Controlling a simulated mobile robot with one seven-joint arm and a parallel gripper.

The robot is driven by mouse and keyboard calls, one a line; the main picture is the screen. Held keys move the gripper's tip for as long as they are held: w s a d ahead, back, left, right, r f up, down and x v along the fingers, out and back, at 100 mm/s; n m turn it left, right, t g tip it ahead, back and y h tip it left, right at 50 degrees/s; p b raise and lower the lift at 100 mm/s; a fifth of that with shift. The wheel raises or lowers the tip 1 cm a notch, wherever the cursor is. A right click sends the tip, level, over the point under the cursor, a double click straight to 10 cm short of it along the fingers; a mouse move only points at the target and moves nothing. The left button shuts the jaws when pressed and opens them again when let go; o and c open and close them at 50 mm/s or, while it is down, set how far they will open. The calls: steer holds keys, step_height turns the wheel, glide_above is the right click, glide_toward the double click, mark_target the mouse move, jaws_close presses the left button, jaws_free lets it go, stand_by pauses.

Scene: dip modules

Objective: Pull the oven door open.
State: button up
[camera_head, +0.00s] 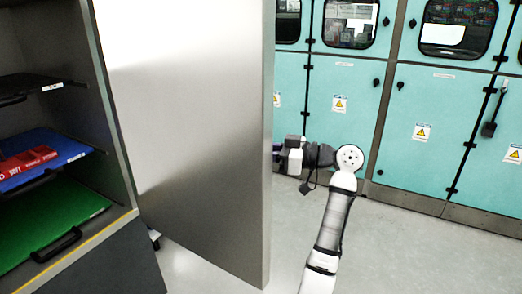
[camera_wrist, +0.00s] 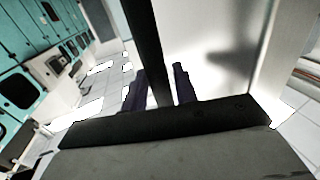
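The oven door (camera_head: 195,130) is a large, plain grey metal panel. It stands swung well away from the oven (camera_head: 115,110), whose inside shows at the left. My gripper (camera_head: 284,156) is at the door's far side, by its free edge, and the door partly hides it in the head view. In the wrist view, a dark upright door handle (camera_wrist: 146,45) runs between the two fingers of my gripper (camera_wrist: 158,92). The fingers lie close along both sides of it and look shut on it. The pale door face (camera_wrist: 205,60) is to the right.
The oven holds a dark shelf (camera_head: 35,87), a blue tray (camera_head: 75,150) with red pieces, and a green tray (camera_head: 60,220). Teal cabinets (camera_head: 425,135) line the back wall. Grey floor (camera_head: 400,255) lies clear on the right.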

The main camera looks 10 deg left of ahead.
steer(key=shift+o, duration=0.8)
steer(key=s+d+b, duration=0.1)
steer(key=d+b, duration=0.1)
steer(key=d, duration=1.1)
steer(key=shift+s+d, duration=0.15)
steer(key=shift+d, duration=0.25)
